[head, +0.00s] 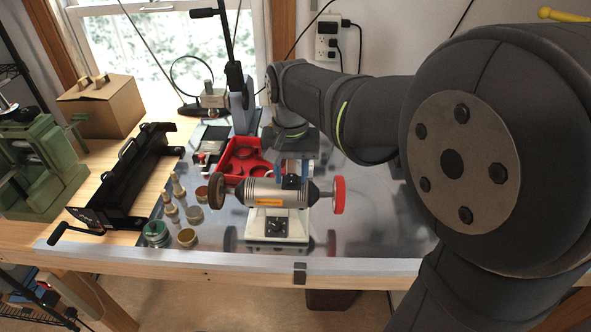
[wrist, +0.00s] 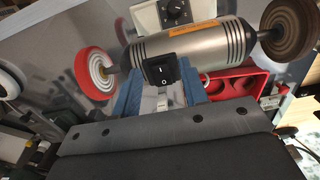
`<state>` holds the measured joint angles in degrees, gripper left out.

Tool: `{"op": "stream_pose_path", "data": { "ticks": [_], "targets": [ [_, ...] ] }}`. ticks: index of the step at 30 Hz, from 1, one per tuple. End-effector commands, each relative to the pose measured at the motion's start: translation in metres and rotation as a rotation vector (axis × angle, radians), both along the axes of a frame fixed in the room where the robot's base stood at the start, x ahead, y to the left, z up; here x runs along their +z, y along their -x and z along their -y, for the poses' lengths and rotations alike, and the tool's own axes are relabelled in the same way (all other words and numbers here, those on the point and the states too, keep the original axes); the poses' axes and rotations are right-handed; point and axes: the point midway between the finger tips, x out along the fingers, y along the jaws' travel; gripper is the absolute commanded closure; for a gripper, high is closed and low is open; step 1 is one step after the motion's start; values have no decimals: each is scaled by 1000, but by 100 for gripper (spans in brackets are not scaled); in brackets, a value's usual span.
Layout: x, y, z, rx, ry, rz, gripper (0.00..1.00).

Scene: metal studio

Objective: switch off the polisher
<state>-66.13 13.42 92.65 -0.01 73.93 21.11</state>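The polisher (head: 262,194) is a silver bench motor with a brown wheel (head: 217,191) on the left and a red-rimmed wheel (head: 339,195) on the right. It stands upright on a pale base with a black dial (head: 277,226). A black rocker switch (wrist: 163,71) with white I and O marks sits on the housing. I cannot tell which side is pressed in. My gripper (head: 291,171) is just behind and above the housing, its blue fingers apart. In the wrist view, my gripper (wrist: 160,80) has its fingers on either side of the switch; contact is unclear.
A red tray (head: 243,160) with round recesses lies behind the polisher. Small jars and brushes (head: 187,237) stand to its left, beside a black device with a crank (head: 125,180). A cardboard box (head: 101,105) and a green machine (head: 38,160) are further left. The front bench strip is clear.

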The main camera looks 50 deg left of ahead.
Motion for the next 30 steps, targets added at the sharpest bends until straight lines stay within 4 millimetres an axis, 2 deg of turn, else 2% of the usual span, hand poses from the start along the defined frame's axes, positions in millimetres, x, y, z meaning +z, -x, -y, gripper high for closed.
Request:
{"op": "stream_pose_path", "data": {
  "ticks": [8,14,15,20,30],
  "targets": [
    [-2,0,0,0,0,0,60],
    [-2,0,0,0,0,0,97],
    [-2,0,0,0,0,0,100],
    [-2,-1,-1,-1,13,-11,100],
    [-1,-6,-6,-2,158,-156,100]
  ]
}}
